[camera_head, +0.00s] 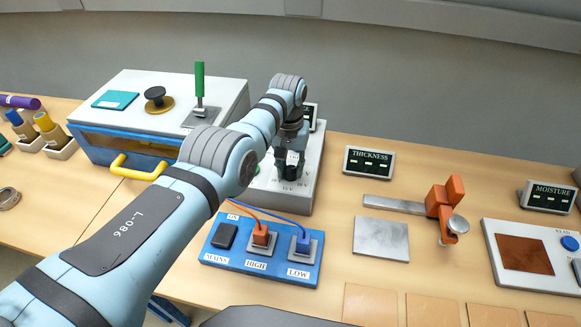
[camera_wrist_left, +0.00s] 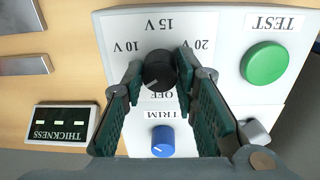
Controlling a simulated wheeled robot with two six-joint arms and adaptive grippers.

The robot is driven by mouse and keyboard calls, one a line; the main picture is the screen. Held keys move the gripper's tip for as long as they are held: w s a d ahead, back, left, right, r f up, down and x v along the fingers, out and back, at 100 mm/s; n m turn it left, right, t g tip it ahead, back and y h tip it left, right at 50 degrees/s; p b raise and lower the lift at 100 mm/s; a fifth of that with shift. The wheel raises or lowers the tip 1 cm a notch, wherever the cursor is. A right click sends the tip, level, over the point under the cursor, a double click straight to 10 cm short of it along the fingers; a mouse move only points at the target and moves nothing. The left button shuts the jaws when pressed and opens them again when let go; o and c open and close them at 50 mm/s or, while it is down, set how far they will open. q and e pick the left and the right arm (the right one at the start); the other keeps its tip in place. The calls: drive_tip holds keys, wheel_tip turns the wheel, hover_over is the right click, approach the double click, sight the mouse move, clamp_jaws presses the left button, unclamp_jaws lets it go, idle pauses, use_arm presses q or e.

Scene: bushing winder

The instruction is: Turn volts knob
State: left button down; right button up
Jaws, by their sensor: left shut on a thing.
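The volts knob (camera_wrist_left: 159,75) is black and round, on a white panel with labels 10 V, 15 V, 20 V and OFF around it, upside down in the left wrist view. A small pale mark shows near its lower left edge, on the side towards OFF and 10 V. My left gripper (camera_wrist_left: 160,70) is shut on the knob, with one green-padded finger on each side. In the head view my left gripper (camera_head: 290,165) reaches down onto the grey-white control box (camera_head: 305,190), and it hides the knob there. My right gripper is in neither view.
Beside the knob are a blue TRIM knob (camera_wrist_left: 162,141), a green TEST button (camera_wrist_left: 265,63) and a grey switch (camera_wrist_left: 255,133). In front stands a blue plug board (camera_head: 235,262) with orange and blue cables. A THICKNESS display (camera_head: 368,163) stands to the right.

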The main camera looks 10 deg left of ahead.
sight(289, 168)
use_arm(q)
drive_tip(key=shift+s+f, duration=0.1)
drive_tip(key=shift+f, duration=0.05)
idle(0.3)
drive_tip(key=c, duration=1.3)
unclamp_jaws()
wheel_tip(289, 168, up, 12)
drive_tip(key=shift+a+r, duration=0.1)
drive_tip(key=shift+a, duration=0.05)
